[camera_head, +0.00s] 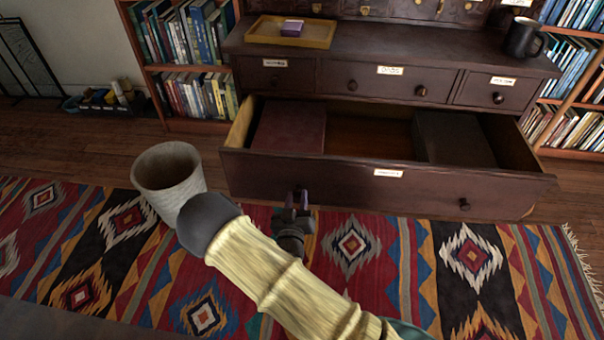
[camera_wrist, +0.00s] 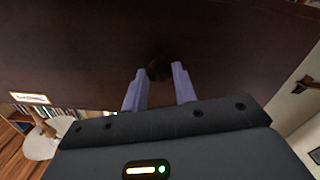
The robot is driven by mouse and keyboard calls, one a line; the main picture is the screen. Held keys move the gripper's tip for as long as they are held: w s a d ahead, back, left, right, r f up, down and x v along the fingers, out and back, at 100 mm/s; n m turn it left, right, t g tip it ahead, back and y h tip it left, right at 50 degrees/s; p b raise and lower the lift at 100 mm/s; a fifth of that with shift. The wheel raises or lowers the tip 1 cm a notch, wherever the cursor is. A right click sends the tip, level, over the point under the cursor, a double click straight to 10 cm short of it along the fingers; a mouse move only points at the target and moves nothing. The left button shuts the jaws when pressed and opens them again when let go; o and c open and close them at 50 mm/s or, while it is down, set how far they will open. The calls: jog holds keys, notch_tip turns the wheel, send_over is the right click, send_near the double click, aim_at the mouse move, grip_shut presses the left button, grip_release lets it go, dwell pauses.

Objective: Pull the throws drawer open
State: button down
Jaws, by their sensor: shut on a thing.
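The throws drawer (camera_head: 350,177) is the wide, dark wooden lower drawer of the dresser. It stands well out from the dresser body, and its inside shows from above. It has a white label (camera_head: 388,173) too small to read and a round knob (camera_head: 464,204) at right. My gripper (camera_head: 297,200) is at the left part of the drawer front. In the wrist view its two pale purple fingers (camera_wrist: 160,76) are shut on the drawer's left knob (camera_wrist: 159,70), a dark round knob partly hidden between them.
Two dark, box-like things, one at left (camera_head: 290,127) and one at right (camera_head: 452,138), lie in the drawer. A woven basket (camera_head: 165,172) stands left of my arm on the patterned rug (camera_head: 352,245). Three smaller drawers above are shut. Bookshelves flank the dresser.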

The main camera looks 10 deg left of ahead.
jog(key=shift+s+d+f+p, duration=0.1)
jog(key=shift+s+p, duration=0.1)
jog(key=shift+s, duration=1.15)
jog(key=shift+s+d+p, duration=0.1)
jog(key=shift+s+p, duration=0.1)
jog(key=shift+s, duration=1.15)
jog(key=c, duration=1.1)
grip_release()
jog(key=shift+s+a, duration=0.1)
jog(key=s+p, duration=0.1)
jog(key=s, duration=0.4)
jog(key=s+p, duration=0.2)
jog(key=s, duration=0.4)
jog(key=s+d+p, duration=0.1)
jog(key=s+p, duration=0.1)
jog(key=s, duration=0.4)
jog(key=shift+s+a, duration=0.1)
jog(key=shift+s, duration=0.05)
